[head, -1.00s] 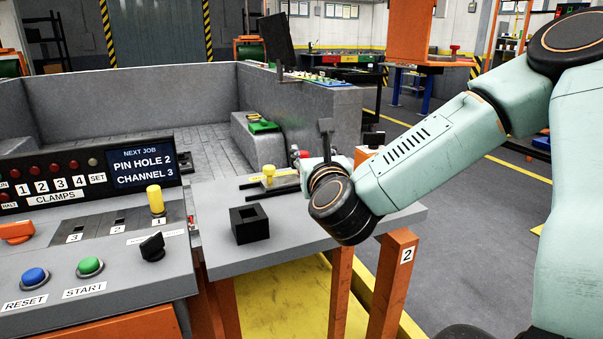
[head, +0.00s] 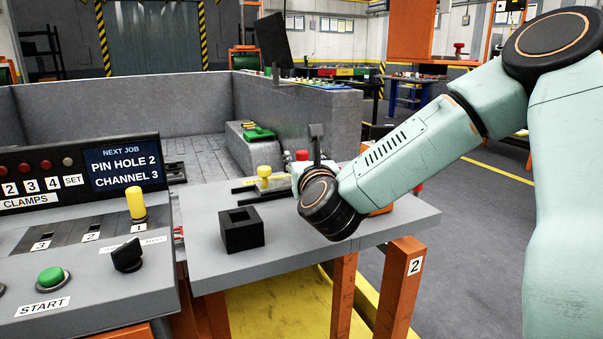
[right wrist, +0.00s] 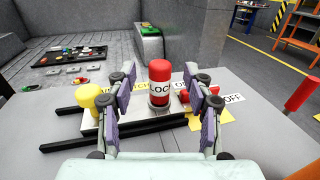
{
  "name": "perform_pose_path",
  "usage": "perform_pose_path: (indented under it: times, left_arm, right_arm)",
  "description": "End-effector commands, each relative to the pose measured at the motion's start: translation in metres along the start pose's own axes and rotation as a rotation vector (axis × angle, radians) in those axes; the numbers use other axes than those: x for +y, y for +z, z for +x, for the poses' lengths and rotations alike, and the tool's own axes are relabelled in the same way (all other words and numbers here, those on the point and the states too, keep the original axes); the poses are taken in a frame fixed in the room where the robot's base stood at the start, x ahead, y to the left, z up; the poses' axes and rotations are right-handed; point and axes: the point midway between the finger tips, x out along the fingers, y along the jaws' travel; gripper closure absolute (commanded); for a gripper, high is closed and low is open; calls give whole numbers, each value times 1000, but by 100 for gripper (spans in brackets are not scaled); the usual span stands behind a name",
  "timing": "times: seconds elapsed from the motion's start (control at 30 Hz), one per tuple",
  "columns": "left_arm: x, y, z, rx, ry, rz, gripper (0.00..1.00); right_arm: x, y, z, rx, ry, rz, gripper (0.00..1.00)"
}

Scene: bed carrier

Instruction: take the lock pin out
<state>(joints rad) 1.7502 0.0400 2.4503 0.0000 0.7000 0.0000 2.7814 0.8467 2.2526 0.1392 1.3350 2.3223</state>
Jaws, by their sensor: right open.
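My right gripper (right wrist: 160,98) is open, one finger on each side of the pin in the picture. I cannot tell whether either finger touches it. My left gripper is not in view.
A yellow knob (right wrist: 90,97) stands left of the pin, between black rails (right wrist: 110,136). A red handle (right wrist: 302,93) is at the right. A black square socket block (head: 242,229) sits on the table (head: 290,245). The control console (head: 90,260) has a yellow peg (head: 136,203) at slot 1.

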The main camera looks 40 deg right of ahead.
Motion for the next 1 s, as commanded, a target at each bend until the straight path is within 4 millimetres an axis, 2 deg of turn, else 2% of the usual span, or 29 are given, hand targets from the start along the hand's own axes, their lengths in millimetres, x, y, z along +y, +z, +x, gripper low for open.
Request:
perform_pose_path:
  times: [0.07,0.2,0.53,1.0]
  left_arm:
    - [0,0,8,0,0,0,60]
    - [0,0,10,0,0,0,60]
    - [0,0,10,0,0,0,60]
    - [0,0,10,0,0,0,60]
  right_arm:
    - [1,-5,13,-3,-1,-3,48]
    - [0,-4,28,-1,-1,-1,48]
    - [0,-2,36,0,0,1,49]
    - [0,-2,35,0,-1,1,89]
